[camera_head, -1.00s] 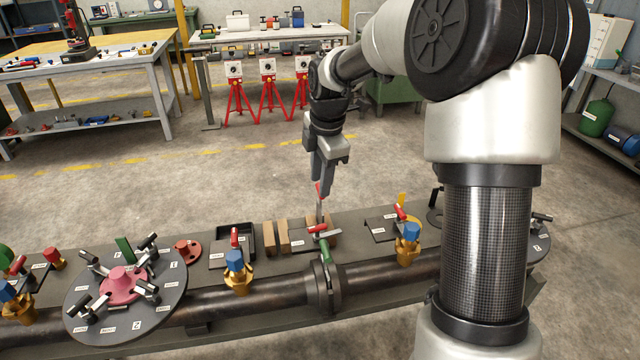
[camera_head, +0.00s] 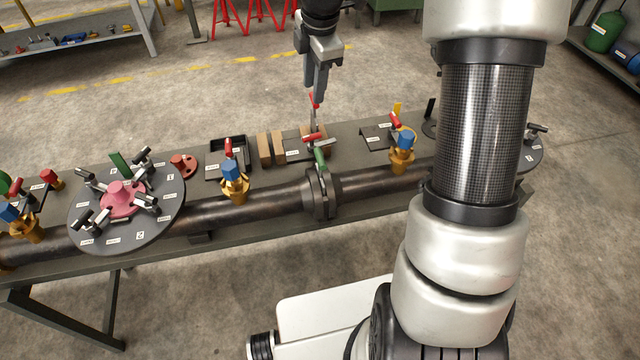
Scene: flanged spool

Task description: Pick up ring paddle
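I cannot tell for sure which piece is the ring paddle. A thin upright grey piece with a red top (camera_head: 314,101) stands by the wooden blocks (camera_head: 271,147) on the bench, directly under my gripper. My gripper (camera_head: 316,94) points down, with its fingertips at the red top. The fingers look close together, but whether they grip the red top is too small to tell. A red handle (camera_head: 312,138) and a green handle (camera_head: 320,158) show just in front, at the pipe flange (camera_head: 322,195).
The bench (camera_head: 345,135) carries a pipe (camera_head: 265,202) with brass valves (camera_head: 234,188) (camera_head: 402,158) along its front. A round labelled plate (camera_head: 170,205) with clamps stands at left. A black tray (camera_head: 229,145) is left of the blocks. A yellow upright piece (camera_head: 397,109) stands at right.

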